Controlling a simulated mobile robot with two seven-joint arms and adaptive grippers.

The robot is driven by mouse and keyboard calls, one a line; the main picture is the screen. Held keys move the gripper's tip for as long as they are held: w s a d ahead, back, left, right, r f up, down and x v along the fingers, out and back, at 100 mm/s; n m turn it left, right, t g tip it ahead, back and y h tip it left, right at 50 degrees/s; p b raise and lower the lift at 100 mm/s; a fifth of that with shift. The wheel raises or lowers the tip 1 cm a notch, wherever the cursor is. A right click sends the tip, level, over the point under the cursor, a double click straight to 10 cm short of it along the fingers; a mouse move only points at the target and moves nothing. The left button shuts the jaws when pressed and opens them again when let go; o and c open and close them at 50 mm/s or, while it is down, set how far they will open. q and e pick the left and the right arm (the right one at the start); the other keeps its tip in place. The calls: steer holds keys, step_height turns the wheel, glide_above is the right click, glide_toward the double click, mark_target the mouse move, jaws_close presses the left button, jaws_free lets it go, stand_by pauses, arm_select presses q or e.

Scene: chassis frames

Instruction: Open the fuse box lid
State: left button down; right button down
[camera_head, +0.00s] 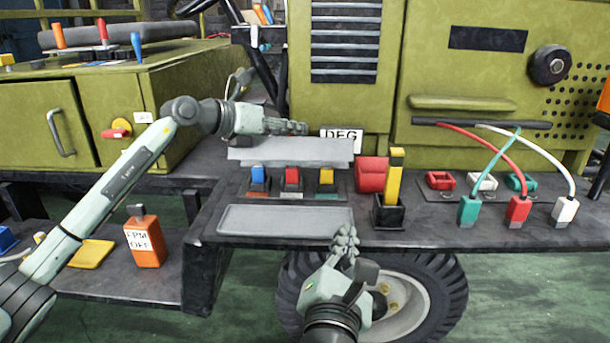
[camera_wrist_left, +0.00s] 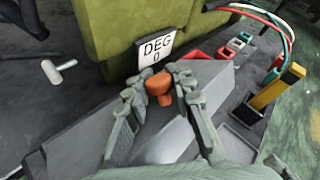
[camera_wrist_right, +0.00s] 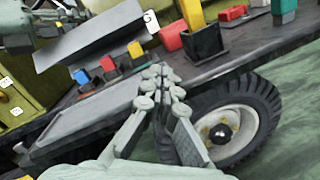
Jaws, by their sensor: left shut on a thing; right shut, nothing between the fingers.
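The fuse box lid (camera_head: 290,151) is a grey plate. It stands raised and tilted behind a row of blue (camera_head: 258,176), red (camera_head: 292,176) and yellow (camera_head: 326,176) fuses, which are uncovered. In the right wrist view the lid (camera_wrist_right: 90,38) also shows above the fuses. My left gripper (camera_head: 300,128) is at the lid's upper edge. In the left wrist view its fingers (camera_wrist_left: 160,82) are around an orange knob (camera_wrist_left: 159,86) on the lid. My right gripper (camera_head: 346,237) is shut and empty, in front of the bench edge. It also shows in the right wrist view (camera_wrist_right: 155,75).
A flat grey panel (camera_head: 285,219) lies in front of the fuses. To the right stand a red block (camera_head: 371,174), a yellow lever (camera_head: 394,180) in a black socket and several cable plugs. A DEG sign (camera_head: 342,135) is behind the lid. A wheel (camera_head: 440,290) sits below.

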mark_target(301, 234)
arm_select(q)
steer(key=shift+w+a+r, duration=0.15)
steer(key=shift+a+r, duration=0.1)
steer(key=shift+r, duration=0.05)
arm_select(e)
steer(key=a+n+t+y, duration=0.1)
steer(key=a+n, duration=0.2)
steer(key=n, duration=0.1)
steer(key=a+n+t+y, duration=0.1)
steer(key=a+n, duration=0.3)
steer(key=shift+w+n+y, duration=0.1)
steer(key=shift+n+y, duration=0.3)
steer(key=shift+w+a+r, duration=0.1)
steer(key=shift+w+a, duration=0.05)
steer(key=shift+w, duration=0.15)
steer(key=w, duration=0.3)
steer(key=w+r, duration=0.1)
steer(key=w, duration=0.2)
steer(key=w+r, duration=0.1)
steer(key=w, duration=0.2)
steer(key=shift+w, duration=0.25)
steer(key=shift+w+r, duration=0.3)
steer(key=shift+r, duration=0.25)
steer(key=shift+w+r, duration=0.3)
steer(key=shift+r, duration=0.2)
steer(key=shift+w+r, duration=0.3)
steer(key=shift+r, duration=0.1)
